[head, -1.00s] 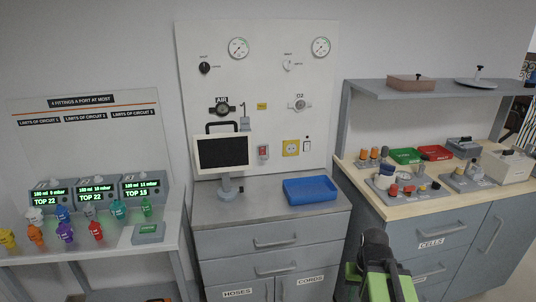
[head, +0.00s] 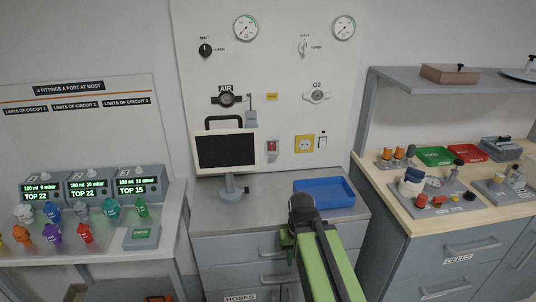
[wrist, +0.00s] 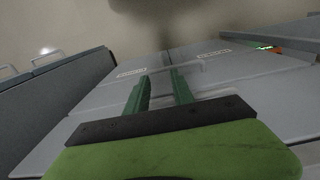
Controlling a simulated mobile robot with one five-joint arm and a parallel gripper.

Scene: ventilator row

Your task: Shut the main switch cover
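A red switch (head: 272,149) in a pale surround sits on the white wall panel, right of the monitor. It is too small to tell which way its cover stands. A light switch plate (head: 322,142) and a yellow socket (head: 304,144) are to its right. My gripper (wrist: 160,90) shows two green fingers standing apart with nothing between them, over the cabinet fronts and a drawer handle. In the head view, my arm reaches up in front of the cabinet, below and right of the red switch and well short of it. My fingertips are mostly hidden there.
A monitor (head: 226,151) on a stand and a blue tray (head: 324,193) are on the grey counter (head: 270,192). A bench with coloured fittings is left. A wooden worktop (head: 398,201) with parts and trays is right.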

